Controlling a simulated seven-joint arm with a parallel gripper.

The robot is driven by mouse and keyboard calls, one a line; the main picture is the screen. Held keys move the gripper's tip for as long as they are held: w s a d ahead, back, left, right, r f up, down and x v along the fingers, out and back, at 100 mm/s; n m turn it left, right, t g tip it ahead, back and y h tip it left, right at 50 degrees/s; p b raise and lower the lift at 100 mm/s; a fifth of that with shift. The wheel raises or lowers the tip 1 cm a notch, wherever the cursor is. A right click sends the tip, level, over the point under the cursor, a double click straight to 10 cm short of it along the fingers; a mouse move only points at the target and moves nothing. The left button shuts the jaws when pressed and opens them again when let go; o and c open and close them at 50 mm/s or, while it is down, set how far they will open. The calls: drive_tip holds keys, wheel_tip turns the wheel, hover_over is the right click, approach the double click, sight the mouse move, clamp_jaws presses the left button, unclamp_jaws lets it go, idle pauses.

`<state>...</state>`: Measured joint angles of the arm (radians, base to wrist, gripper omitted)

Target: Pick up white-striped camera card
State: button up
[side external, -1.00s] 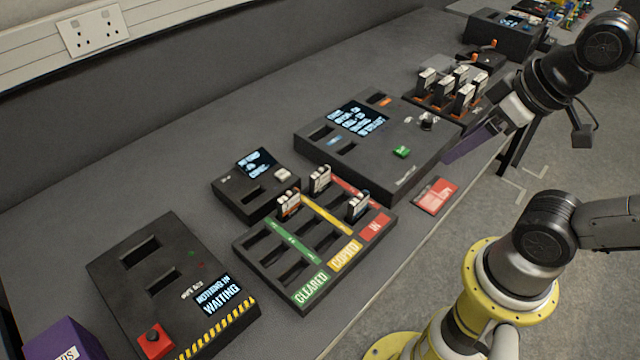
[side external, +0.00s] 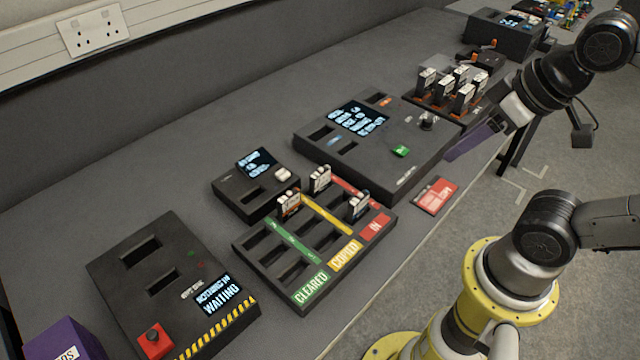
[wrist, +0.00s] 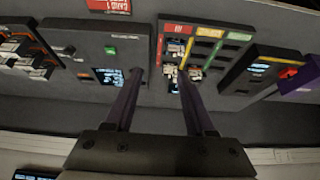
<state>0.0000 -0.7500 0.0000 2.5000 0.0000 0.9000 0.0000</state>
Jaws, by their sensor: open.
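Three camera cards stand upright in slots of the black sorting tray (side external: 278,292), which has green CLEARED, yellow COPIED and red IN strips. One card (side external: 289,204) shows orange, one (side external: 320,180) looks pale, and one (side external: 358,206) is dark and pale with a hint of blue. I cannot tell for sure which has the white stripe. My gripper (wrist: 160,76) is open and empty, with long purple fingers. In the side view it (side external: 474,144) hangs above the bench's front edge, right of the tray and apart from the cards. In the wrist view the cards (wrist: 176,47) show near the right finger.
A large black console (side external: 440,150) with a screen and a small reader (side external: 232,186) stand behind the tray. A rack (side external: 440,103) of several cards is at the back right. A hazard-striped box (side external: 125,265) is at left. A red card (side external: 436,194) lies flat near the front edge.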

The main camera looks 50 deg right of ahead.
drive_tip(key=w+r+m, duration=0.5)
drive_tip(key=m, duration=0.5)
drive_tip(key=m+g+h, duration=0.1)
drive_tip(key=m+g, duration=0.5)
drive_tip(key=m, duration=0.2)
hover_over(319, 172)
drive_tip(key=a, duration=0.1)
wheel_tip(319, 172, down, 14)
drive_tip(key=f, duration=0.6)
drive_tip(key=shift+s+d+f, duration=0.25)
drive_tip(key=shift+d+f, duration=0.05)
drive_tip(key=shift+f, duration=0.05)
drive_tip(key=shift+w+d+f, duration=0.1)
drive_tip(key=shift+d+f, duration=0.05)
drive_tip(key=shift+f, duration=1.45)
drive_tip(key=shift+w+d+f, duration=0.1)
drive_tip(key=shift+d+f, duration=0.05)
drive_tip(key=shift+f, duration=1.4)
